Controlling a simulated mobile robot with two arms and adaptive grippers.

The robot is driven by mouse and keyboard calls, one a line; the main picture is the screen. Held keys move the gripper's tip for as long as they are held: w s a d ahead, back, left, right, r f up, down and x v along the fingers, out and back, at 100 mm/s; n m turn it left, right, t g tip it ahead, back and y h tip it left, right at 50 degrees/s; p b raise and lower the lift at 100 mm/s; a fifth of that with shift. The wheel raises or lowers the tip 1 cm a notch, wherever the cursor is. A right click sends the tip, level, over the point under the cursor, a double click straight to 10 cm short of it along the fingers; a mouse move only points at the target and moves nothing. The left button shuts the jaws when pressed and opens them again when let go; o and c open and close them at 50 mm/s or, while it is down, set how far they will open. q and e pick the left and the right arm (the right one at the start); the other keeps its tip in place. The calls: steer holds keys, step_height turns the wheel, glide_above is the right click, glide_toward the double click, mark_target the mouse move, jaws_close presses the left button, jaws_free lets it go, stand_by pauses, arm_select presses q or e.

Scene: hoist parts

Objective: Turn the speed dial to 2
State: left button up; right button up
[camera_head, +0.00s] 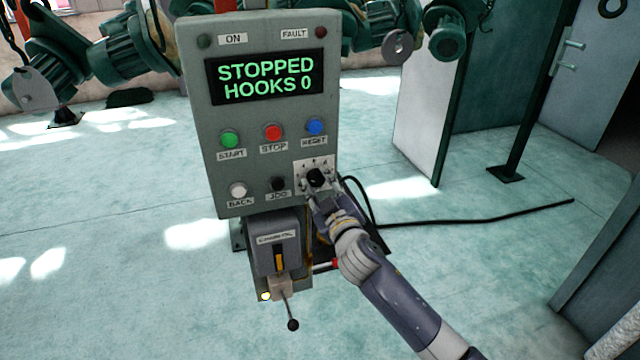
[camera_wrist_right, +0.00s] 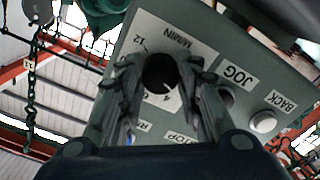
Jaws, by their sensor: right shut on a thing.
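The grey control panel (camera_head: 262,185) stands upright in the middle of the head view. The black speed dial (camera_head: 316,177) sits on a white scale plate (camera_head: 303,166) at the panel's lower right. My right gripper (camera_head: 314,187) reaches it from below and is shut on the dial. In the right wrist view the dial (camera_wrist_right: 160,72) is between the two fingers of the right gripper (camera_wrist_right: 160,80). The scale shows 12 and 4 around the dial; the other marks are partly hidden by the fingers. I cannot tell which number the dial points at. My left gripper is not in view.
The display (camera_head: 266,78) reads STOPPED, HOOKS 0. The JOG button (camera_head: 277,184) is close left of the dial, the RESET button (camera_head: 315,127) above it. A lever box (camera_head: 279,242) hangs below the panel. A black cable (camera_head: 480,218) runs right across the floor.

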steer(key=shift+n, duration=0.6)
steer(key=o, duration=1.1)
steer(key=shift+c, duration=0.2)
steer(key=shift+s+d, duration=0.1)
steer(key=v, duration=1.1)
steer(key=shift+s, duration=0.35)
steer(key=shift+d, duration=0.1)
